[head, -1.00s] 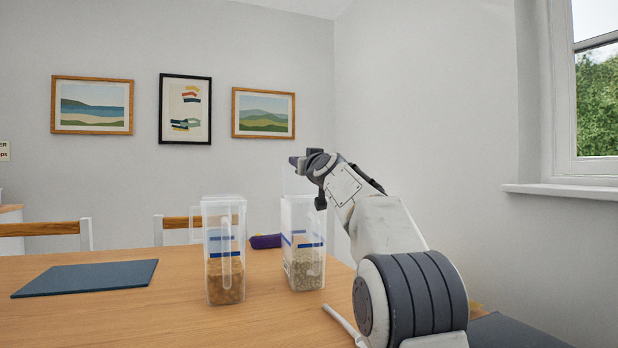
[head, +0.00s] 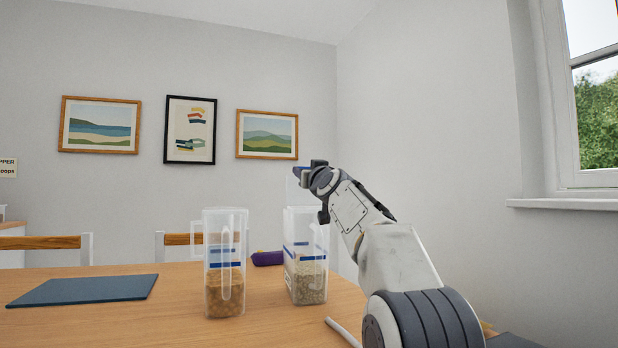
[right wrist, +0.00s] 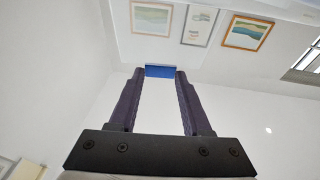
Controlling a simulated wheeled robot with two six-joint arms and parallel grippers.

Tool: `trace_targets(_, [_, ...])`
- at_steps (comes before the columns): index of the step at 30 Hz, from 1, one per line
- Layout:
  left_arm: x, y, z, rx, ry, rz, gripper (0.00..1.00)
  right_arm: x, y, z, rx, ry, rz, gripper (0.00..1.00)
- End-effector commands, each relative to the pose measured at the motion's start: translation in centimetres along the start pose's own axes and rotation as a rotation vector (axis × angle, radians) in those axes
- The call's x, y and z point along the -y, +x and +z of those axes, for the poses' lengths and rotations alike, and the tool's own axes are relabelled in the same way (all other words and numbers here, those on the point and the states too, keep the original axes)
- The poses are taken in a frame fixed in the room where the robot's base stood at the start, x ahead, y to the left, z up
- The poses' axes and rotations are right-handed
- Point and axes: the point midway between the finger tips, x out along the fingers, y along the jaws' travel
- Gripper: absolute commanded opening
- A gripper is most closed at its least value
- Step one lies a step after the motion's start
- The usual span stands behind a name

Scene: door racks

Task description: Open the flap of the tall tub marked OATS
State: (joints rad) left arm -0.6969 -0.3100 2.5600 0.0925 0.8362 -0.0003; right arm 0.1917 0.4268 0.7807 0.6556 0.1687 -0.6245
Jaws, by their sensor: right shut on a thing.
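A tall clear tub (head: 308,285) with pale flakes and blue bands stands on the table, right of another tub. I cannot read a name on it. Its clear flap (head: 295,188) stands raised, about upright, above the tub's top. My right gripper (head: 301,172) is at the upper edge of this flap. In the right wrist view, the fingers of my right gripper (right wrist: 160,72) are shut on a small blue tab (right wrist: 159,71) at their tips. My left gripper is not in view.
A second clear tub (head: 225,290) with orange-brown contents stands close to the left. A purple item (head: 267,258) lies behind. A dark blue mat (head: 85,290) lies on the table (head: 180,300) at left. Chairs (head: 45,242) stand beyond the far edge.

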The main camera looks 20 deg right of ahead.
Motion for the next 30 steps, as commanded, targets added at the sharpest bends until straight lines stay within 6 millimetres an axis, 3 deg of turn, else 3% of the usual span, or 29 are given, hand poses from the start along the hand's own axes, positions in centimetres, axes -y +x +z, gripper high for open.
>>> trace_targets(1, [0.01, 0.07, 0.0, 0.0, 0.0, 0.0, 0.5, 0.11, 0.17, 0.88, 0.018, 0.0, -0.005, 0.0])
trace_targets(30, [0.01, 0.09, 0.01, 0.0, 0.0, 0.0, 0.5, 0.11, 0.3, 1.39, 0.027, 0.0, -0.006, 0.0])
